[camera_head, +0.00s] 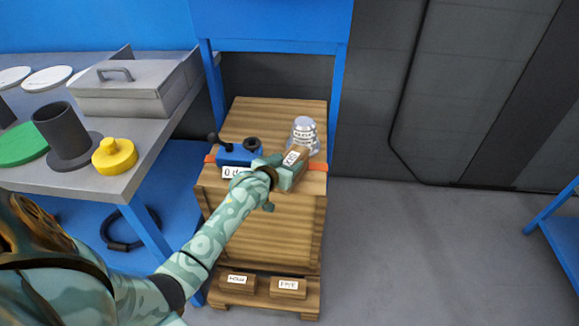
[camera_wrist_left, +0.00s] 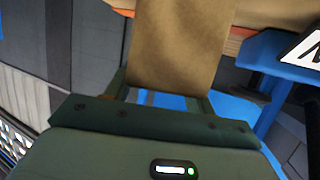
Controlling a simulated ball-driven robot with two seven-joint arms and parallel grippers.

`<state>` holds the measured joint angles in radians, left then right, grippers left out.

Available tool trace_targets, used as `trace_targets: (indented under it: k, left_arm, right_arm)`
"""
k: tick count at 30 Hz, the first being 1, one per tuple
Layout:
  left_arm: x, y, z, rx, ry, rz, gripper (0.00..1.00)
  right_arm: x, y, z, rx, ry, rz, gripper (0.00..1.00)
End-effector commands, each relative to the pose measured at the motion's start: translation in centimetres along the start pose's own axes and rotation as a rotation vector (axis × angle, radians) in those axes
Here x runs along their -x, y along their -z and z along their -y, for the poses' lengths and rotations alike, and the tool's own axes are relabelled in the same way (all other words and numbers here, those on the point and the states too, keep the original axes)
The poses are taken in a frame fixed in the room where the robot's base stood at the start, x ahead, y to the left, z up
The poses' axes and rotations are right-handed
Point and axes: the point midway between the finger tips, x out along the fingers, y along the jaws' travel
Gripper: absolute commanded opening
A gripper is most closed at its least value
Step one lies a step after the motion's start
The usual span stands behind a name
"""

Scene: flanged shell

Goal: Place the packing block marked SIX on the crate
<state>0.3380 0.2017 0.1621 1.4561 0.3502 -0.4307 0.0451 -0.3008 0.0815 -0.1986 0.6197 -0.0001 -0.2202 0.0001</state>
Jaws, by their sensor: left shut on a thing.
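My left gripper (camera_head: 291,165) is shut on a brown wooden packing block (camera_head: 297,155) with a white label; the lettering is too small to read surely. In the left wrist view the block (camera_wrist_left: 180,45) stands out between the fingers. The gripper holds it over the right front part of the wooden crate (camera_head: 260,245), just in front of a silver labelled piece (camera_head: 304,135). Whether the block touches anything below is hidden. Two more labelled blocks, one apparently FOUR (camera_head: 238,283) and one FIVE (camera_head: 288,288), lie on the low pallet ledge. My right gripper is not in view.
A blue device (camera_head: 238,156) with a black lever and white label sits left of my gripper on the crate. The crate's rear top (camera_head: 262,112) is bare. A grey table (camera_head: 105,178) at left holds a grey box (camera_head: 125,88), a yellow part (camera_head: 115,155) and a dark flanged cylinder (camera_head: 66,135).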

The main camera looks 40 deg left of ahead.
Motion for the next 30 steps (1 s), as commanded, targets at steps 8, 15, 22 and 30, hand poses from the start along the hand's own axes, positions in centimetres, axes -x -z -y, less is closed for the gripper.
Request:
trace_targets:
  k: [8, 15, 22, 30]
  left_arm:
    - [0.0, 0.1, 0.0, 0.0, 0.0, -0.003, 0.2]
    - [0.0, 0.0, 0.0, -0.001, 0.0, -0.002, 0.76]
    - [0.5, 0.3, 0.0, -0.001, 0.0, -0.003, 0.76]
    - [6.3, 0.8, 0.0, 0.0, -0.001, -0.005, 0.76]
  right_arm:
    - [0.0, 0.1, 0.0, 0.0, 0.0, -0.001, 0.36]
    - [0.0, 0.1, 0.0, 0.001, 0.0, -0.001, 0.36]
    - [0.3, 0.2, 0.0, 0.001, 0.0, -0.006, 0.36]
    - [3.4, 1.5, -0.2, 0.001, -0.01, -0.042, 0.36]
